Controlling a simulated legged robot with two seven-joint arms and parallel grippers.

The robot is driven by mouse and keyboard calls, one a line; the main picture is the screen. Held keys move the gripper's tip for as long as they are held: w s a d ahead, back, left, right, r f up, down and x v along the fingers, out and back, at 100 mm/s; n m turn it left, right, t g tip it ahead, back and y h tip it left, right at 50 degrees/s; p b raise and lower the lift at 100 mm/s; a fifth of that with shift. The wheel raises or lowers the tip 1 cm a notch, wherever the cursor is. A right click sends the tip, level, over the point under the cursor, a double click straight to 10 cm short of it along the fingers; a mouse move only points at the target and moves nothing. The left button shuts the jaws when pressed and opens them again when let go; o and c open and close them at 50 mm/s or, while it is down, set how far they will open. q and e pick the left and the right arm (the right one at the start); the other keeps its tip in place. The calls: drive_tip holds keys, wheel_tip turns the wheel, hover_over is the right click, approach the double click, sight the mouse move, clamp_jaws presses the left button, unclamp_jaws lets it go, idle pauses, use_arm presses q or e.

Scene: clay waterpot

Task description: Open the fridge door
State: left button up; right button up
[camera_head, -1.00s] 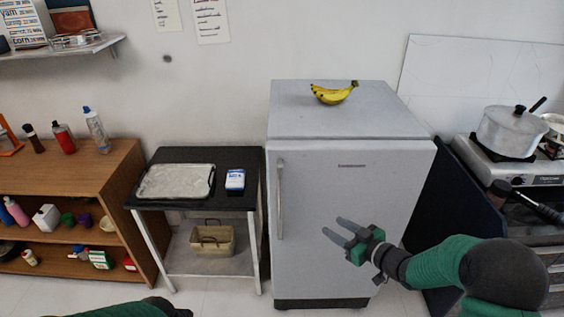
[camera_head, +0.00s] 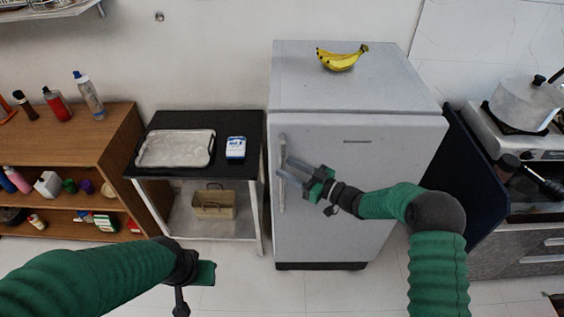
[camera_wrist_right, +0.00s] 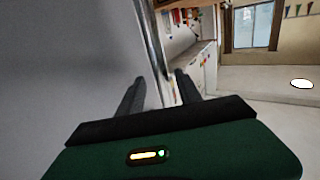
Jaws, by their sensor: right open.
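The white fridge (camera_head: 330,215) stands in the middle of the head view with its door shut. Its upright silver handle (camera_head: 282,143) is at the door's left edge. My right gripper (camera_head: 285,168) is open, its fingers pointing left at the handle's middle. In the right wrist view, the handle (camera_wrist_right: 152,38) runs down into the gap between the open right fingers (camera_wrist_right: 160,80); I cannot tell whether they touch it. My left gripper (camera_head: 202,274) is low in the head view, before the black table, and its fingers do not show clearly.
Bananas (camera_head: 341,58) lie on the fridge top. Left of the fridge stands a black table (camera_head: 225,173) with a tray (camera_head: 176,165) and a small box (camera_head: 236,147). A wooden shelf (camera_head: 105,140) is further left. A stove (camera_head: 530,145) with a pot is at the right.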

drive_tip(key=x, duration=0.2)
drive_tip(key=shift+a+r, duration=0.2)
drive_tip(key=shift+a, duration=0.1)
drive_tip(key=shift+w+f, duration=0.1)
drive_tip(key=shift+c, duration=0.3)
clamp_jaws()
idle(0.8)
